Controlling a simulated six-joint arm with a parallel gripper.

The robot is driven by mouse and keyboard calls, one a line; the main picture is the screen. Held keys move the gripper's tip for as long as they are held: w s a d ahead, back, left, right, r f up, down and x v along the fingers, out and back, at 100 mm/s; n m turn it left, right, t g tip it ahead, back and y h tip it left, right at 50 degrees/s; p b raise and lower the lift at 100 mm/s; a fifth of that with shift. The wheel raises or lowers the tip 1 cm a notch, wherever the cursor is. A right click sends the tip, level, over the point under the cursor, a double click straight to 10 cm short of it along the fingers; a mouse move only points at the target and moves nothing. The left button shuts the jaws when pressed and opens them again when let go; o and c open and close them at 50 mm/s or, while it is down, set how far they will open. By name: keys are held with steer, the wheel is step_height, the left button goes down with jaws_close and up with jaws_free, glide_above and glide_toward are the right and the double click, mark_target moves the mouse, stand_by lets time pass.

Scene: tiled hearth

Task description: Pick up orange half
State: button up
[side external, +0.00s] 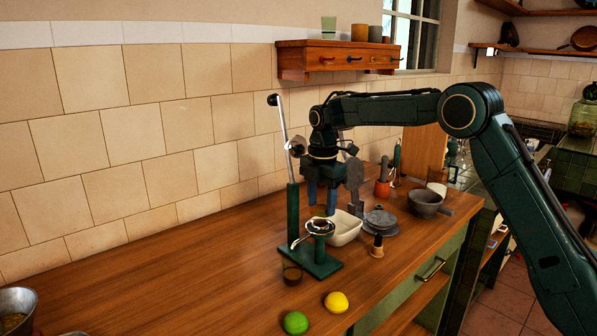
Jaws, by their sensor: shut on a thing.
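My gripper (322,198) points straight down behind the green lever press, at the near-left end of the white dish (346,229). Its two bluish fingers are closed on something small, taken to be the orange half. The orange half itself cannot be made out, as the press and fingers hide that spot. Whether the fingertips are inside the dish or just above it cannot be told.
The lever press (293,215) stands upright close in front of my gripper, its long handle raised. A lemon (336,302) and a lime (295,322) lie near the front edge.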

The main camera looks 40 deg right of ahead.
mark_target(321, 202)
step_height(321, 202, up, 17)
stand_by(0.7)
